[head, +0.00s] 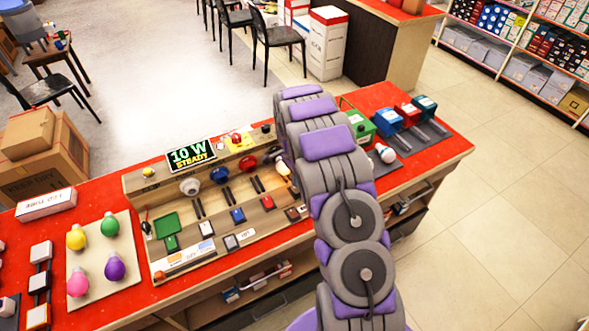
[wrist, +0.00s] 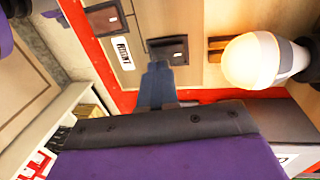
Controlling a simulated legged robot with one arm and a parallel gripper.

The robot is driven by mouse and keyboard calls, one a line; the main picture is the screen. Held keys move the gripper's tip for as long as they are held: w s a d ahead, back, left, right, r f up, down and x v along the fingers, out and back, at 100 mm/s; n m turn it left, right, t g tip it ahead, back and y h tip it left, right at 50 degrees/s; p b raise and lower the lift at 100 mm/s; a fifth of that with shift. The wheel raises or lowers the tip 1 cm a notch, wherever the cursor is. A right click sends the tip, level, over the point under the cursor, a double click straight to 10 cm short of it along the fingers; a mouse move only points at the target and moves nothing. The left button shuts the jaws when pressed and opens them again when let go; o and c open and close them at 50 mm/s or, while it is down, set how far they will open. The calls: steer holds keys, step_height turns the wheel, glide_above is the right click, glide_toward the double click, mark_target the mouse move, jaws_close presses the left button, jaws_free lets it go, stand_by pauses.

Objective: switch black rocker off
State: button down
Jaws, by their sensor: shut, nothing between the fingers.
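In the wrist view the black rocker (wrist: 168,49) sits on the tan board, close beyond the tip of my gripper (wrist: 158,74). My gripper is shut and empty, and its blue-grey fingers point at the rocker's near edge. I cannot tell whether they touch it. A glowing round bulb (wrist: 251,60) stands to the right of the rocker. In the head view the bulb (head: 283,169) shows beside my arm, which hides my gripper. The rocker's tilt is hard to read.
A brown rocker (wrist: 102,18) lies left of the black one, with a small printed label (wrist: 123,54) between. In the head view the test board (head: 140,214) carries blue and white rockers, several sockets and a "10 W STEADY" display (head: 191,155). It stands on a red counter (head: 440,150).

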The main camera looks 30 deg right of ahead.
mark_target(296, 190)
steer(key=shift+s+f, duration=0.15)
steer(key=shift+f, duration=0.55)
steer(key=shift+s+f, duration=0.15)
steer(key=shift+f, duration=0.55)
